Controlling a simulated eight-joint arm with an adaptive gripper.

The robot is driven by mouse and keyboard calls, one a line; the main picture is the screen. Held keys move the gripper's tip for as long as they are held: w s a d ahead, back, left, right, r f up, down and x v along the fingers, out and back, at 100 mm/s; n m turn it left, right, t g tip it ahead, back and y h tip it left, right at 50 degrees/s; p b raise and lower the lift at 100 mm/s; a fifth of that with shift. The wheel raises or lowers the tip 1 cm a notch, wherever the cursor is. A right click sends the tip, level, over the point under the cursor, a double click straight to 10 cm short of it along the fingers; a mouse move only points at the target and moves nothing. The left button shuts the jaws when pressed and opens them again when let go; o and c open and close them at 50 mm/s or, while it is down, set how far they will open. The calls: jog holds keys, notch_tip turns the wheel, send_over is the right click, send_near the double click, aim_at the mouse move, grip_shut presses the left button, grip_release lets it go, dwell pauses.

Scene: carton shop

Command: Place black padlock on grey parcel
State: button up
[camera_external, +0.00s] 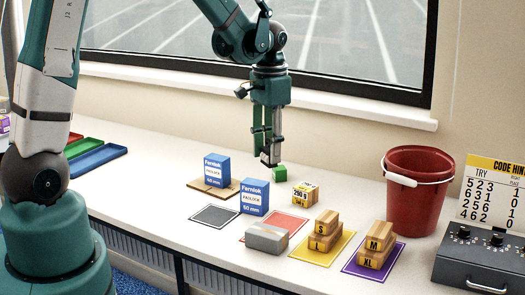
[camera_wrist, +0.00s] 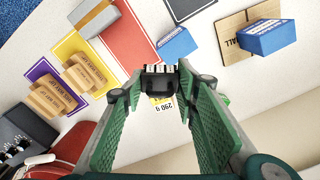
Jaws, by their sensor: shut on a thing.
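My gripper (camera_external: 268,150) is shut on a black padlock (camera_wrist: 158,82) with a row of white number dials, seen between the fingertips in the wrist view. In the outside view the padlock shows only as a small dark shape at the fingertips, held above the table. The grey parcel (camera_external: 267,238) lies flat at the front edge of the red mat (camera_external: 290,222), to the front of my gripper and apart from it. The parcel also shows at the top left of the wrist view (camera_wrist: 95,15).
Blue padlock boxes (camera_external: 255,197) stand left of the red mat, one on cardboard. A green block (camera_external: 279,173) and a 290 g carton (camera_external: 305,193) sit near my gripper. Stacked cartons stand on yellow and purple mats (camera_external: 350,262). A red bucket (camera_external: 415,195) stands at right.

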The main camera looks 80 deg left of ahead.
jog(key=s+d+m, duration=0.1)
jog(key=s+d, duration=0.1)
jog(key=d, duration=0.6)
jog(key=s+d+m, duration=0.1)
jog(key=s+d, duration=0.1)
jog(key=d, duration=0.6)
jog(key=shift+s+m, duration=0.3)
jog(key=shift+f, duration=0.2)
send_over(269, 231)
jog(key=shift+a+f, duration=0.1)
jog(key=shift+f, duration=2.7)
jog(key=shift+f+b, duration=0.3)
jog(key=shift+f, duration=1.75)
jog(key=shift+f, duration=0.15)
